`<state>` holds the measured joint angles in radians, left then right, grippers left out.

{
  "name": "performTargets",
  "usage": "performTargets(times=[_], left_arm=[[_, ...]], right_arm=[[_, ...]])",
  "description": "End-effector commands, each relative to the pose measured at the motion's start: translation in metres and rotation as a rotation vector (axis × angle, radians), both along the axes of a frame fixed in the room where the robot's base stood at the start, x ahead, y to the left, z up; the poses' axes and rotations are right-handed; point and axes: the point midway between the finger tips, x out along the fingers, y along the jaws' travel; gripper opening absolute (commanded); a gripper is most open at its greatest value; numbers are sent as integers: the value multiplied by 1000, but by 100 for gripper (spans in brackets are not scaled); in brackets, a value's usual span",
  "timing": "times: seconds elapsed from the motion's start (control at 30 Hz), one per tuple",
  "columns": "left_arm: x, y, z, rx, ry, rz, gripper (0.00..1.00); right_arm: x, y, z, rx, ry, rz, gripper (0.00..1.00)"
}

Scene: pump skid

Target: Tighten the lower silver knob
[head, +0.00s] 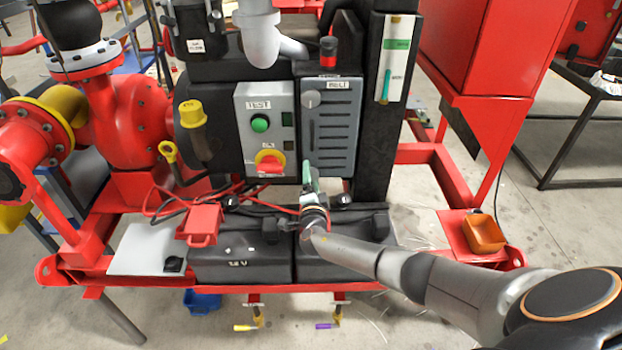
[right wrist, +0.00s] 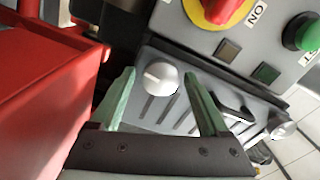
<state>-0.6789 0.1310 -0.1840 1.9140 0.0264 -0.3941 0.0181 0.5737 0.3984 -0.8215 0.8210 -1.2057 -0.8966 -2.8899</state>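The lower silver knob (right wrist: 160,77) shows in the right wrist view, near one end of the grey slotted panel (head: 331,135). It is round, with a pale mark on its face. My right gripper (right wrist: 160,88) is open, its green fingers spread on either side of the knob in the picture. I see no finger touching it. In the head view my right gripper (head: 309,170) is at the panel's lower left corner and hides the lower knob. The upper silver knob (head: 312,99) is at the panel's top left; it also shows in the right wrist view (right wrist: 281,128). My left gripper is not in view.
Left of the panel is a control box (head: 265,130) with a green button and a red switch on yellow. Black batteries (head: 241,257) and cables lie below. A black post (head: 379,150) stands to the right. An orange bin (head: 483,233) sits farther right.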

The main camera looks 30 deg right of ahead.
Motion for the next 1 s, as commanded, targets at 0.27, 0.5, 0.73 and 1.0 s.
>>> performTargets(times=[0.27, 0.5, 0.73, 1.0], left_arm=[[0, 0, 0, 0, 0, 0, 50], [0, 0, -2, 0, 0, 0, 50], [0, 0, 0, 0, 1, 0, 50], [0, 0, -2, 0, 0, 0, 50]], right_arm=[[0, 1, 0, 1, -1, 1, 86], [-9, 7, -1, 0, -2, 3, 86], [-37, 24, 0, 0, 1, 5, 86], [-65, 40, 0, -2, -1, 4, 86]])
